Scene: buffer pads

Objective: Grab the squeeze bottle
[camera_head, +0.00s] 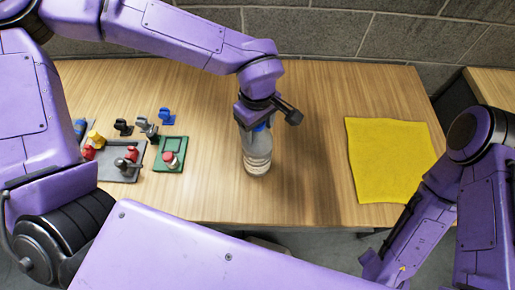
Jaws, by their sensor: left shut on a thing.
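The squeeze bottle (257,155) is clear with ribbed sides and a blue top, and it appears upright near the middle of the wooden table. My left gripper (264,119) comes down over it from above and is shut on its upper part. The gripper and wrist hide most of the bottle's top. Whether the bottle's base touches the table is hard to tell. My right arm is at the right edge, and its gripper does not show.
A yellow cloth (390,160) lies flat on the table's right. A grey tray (122,172) and a green tray (180,142) with small parts are at the left, along with several small clips. The wood around the bottle is clear. A brick wall (330,35) stands behind.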

